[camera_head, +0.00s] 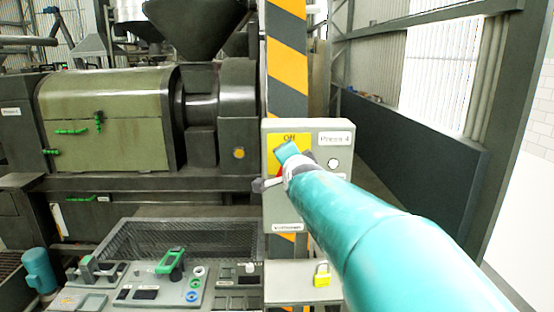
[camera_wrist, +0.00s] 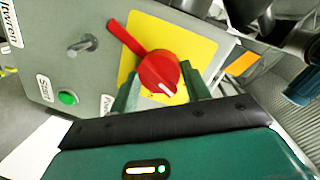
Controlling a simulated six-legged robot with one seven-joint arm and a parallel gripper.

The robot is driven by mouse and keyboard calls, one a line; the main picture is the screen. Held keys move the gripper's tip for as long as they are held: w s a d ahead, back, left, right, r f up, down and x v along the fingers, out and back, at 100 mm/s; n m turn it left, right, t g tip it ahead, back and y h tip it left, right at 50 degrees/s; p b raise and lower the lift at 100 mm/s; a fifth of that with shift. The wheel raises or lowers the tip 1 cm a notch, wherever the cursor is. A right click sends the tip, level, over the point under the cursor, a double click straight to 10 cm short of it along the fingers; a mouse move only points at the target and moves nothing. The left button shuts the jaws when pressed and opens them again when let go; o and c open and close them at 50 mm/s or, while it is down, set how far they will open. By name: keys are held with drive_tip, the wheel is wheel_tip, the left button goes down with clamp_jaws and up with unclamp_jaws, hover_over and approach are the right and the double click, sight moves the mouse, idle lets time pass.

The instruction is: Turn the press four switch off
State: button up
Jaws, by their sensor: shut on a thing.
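The press four switch is a red rotary knob (camera_wrist: 158,72) on a yellow plate (camera_wrist: 200,45), seen large in the wrist view. Its long red handle reaches to the upper left there, and a white mark shows on the knob's face. In the head view the grey box (camera_head: 342,190) carries an "Off" label above the knob and a "Press 4" label at the right. My gripper (camera_wrist: 161,88) has one finger on each side of the knob and is shut on it. In the head view my teal arm hides much of the box, and only a bit of red shows.
In the wrist view, a green button (camera_wrist: 67,98) and a grey peg (camera_wrist: 84,45) sit on the same box. The box is on a striped post (camera_head: 287,55). A yellow padlock (camera_head: 321,275) is below. The press machine (camera_head: 110,115) and a control desk (camera_head: 165,285) are left.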

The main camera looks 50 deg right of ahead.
drive_tip(key=n, duration=0.4)
drive_tip(key=shift+g+h, duration=0.4)
idle(0.4)
drive_tip(key=o, duration=1)
drive_tip(key=shift+a, duration=0.15)
